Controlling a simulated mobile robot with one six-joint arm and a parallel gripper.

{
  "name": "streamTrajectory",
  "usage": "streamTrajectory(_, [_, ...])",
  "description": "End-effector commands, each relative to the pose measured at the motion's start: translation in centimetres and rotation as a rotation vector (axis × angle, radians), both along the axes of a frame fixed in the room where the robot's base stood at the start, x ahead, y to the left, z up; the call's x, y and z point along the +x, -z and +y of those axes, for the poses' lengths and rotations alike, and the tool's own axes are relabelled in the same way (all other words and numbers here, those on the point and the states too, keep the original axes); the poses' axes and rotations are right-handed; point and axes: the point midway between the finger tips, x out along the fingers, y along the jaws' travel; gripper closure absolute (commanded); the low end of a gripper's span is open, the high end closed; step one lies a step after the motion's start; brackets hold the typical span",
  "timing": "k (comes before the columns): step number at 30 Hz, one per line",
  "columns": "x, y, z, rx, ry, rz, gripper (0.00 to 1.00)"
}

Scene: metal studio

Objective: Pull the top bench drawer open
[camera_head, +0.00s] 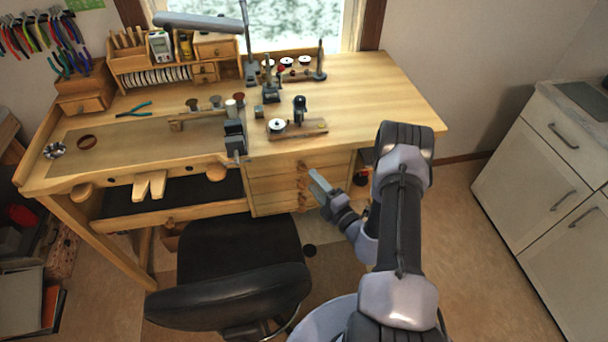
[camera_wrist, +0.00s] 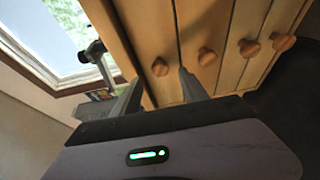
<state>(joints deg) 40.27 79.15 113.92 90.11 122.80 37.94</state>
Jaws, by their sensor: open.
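The wooden bench's drawer stack shows in the head view, with the top drawer (camera_head: 278,169) just under the bench top. Its front looks flush with the others. In the wrist view the picture is turned, and the top drawer's round wooden knob (camera_wrist: 160,67) is the leftmost of several in a row. My gripper (camera_head: 317,181) is in front of the drawer fronts, near the upper knobs. In the wrist view my gripper (camera_wrist: 160,82) is open, with one finger on each side of the top knob in the picture. I cannot tell whether either finger touches it.
A black chair (camera_head: 230,295) stands before the bench, left of my arm. The bench top (camera_head: 375,95) carries tools and small stands. White cabinets (camera_head: 550,165) stand at the right, with open floor (camera_head: 480,240) between.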

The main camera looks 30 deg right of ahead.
Motion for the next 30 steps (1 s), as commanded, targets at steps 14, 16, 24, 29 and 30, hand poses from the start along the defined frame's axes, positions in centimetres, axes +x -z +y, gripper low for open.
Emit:
streamTrajectory(14, [5.9,0.0,0.7,-0.001,-0.002,0.001,0.48])
streamTrajectory(16, [5.9,0.0,0.7,-0.001,-0.002,0.001,0.48])
streamTrajectory(24, [5.8,0.0,0.7,-0.001,-0.002,0.001,0.88])
streamTrajectory(29, [5.8,0.0,0.7,-0.001,-0.002,0.001,1.0])
streamTrajectory(30, [5.8,0.0,0.7,-0.001,-0.002,0.001,1.0])
